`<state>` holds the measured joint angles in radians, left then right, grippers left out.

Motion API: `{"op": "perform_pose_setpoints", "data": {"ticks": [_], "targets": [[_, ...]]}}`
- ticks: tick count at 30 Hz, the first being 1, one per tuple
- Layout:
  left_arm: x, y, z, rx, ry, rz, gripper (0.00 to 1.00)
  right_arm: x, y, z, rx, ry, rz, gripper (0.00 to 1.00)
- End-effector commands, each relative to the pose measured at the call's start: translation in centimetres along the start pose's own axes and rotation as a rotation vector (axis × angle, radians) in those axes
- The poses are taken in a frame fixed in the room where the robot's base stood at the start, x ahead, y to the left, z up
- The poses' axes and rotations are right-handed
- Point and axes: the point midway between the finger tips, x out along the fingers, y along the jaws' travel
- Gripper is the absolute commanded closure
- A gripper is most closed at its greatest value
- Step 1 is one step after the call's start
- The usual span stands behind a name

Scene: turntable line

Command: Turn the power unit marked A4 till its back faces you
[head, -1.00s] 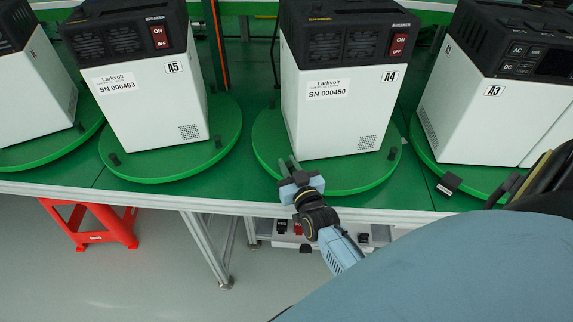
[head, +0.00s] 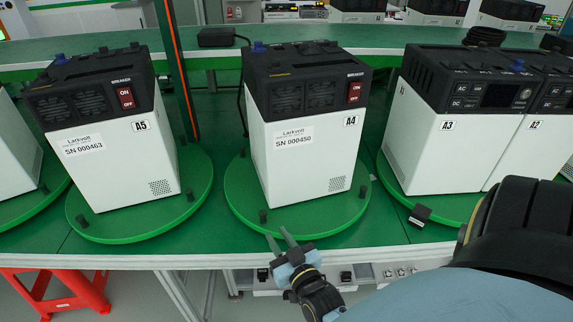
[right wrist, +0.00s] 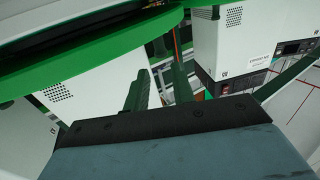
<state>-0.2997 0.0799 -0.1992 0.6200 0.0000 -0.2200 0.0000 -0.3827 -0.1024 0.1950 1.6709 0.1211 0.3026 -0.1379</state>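The power unit marked A4 (head: 305,140) stands upright on a round green turntable (head: 310,218). It has a white body and a black top. The face towards me carries two fan grilles, a red breaker switch, a serial label reading SN 000450 and a small vent. Short dark pegs stand on the turntable, one (head: 263,216) near its front left edge. My right gripper (head: 279,236) is at the turntable's front rim, just right of that peg. Its fingers are apart with nothing seen between them. Whether they touch the rim is unclear. My left gripper is not in view.
Unit A5 (head: 105,170) stands on its own turntable to the left. Units A3 (head: 435,150) and A2 (head: 535,140) stand close together to the right. A red stool (head: 60,290) is under the green table's left side. An orange-edged post (head: 178,70) rises between A5 and A4.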

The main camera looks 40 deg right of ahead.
Motion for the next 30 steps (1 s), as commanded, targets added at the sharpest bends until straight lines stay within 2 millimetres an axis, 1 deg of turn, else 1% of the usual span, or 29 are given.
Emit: {"op": "perform_pose_setpoints", "data": {"ticks": [1,3,7,10,17,18,20,21,23,26,27,29,30], "targets": [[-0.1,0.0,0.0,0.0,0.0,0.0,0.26,-1.1,0.0,0.0,0.001,-0.003,0.0,0.75],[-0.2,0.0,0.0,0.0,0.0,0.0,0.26,-2.1,0.0,0.0,0.001,-0.002,0.001,0.75],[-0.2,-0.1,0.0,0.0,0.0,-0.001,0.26,-3.4,0.1,-0.1,0.001,0.001,0.001,0.75],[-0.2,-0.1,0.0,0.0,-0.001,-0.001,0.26,-3.8,0.1,-0.1,0.001,0.002,0.001,0.75],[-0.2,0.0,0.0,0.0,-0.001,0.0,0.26,-3.9,0.0,-0.1,0.001,0.002,0.001,0.75],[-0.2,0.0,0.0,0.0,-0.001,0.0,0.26,-3.9,0.0,-0.1,0.001,0.002,0.001,0.74],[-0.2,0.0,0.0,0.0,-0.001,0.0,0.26,-3.9,0.0,0.1,0.001,-0.003,-0.001,0.66],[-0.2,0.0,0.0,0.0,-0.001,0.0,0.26,-3.9,-0.2,0.5,0.001,-0.014,-0.005,0.63],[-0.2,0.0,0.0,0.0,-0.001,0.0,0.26,-4.1,-0.7,1.9,0.002,-0.051,-0.019,0.63],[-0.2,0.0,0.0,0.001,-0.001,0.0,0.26,-5.0,-2.1,6.2,0.0,-0.167,-0.065,0.63],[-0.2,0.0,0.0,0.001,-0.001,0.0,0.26,-5.7,-2.9,8.7,-0.005,-0.235,-0.091,0.63],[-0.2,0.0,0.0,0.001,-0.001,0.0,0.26,-7.3,-4.1,12.9,-0.015,-0.356,-0.135,0.63],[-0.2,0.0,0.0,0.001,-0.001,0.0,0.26,-8.8,-4.8,15.9,-0.026,-0.448,-0.168,0.63]]}}
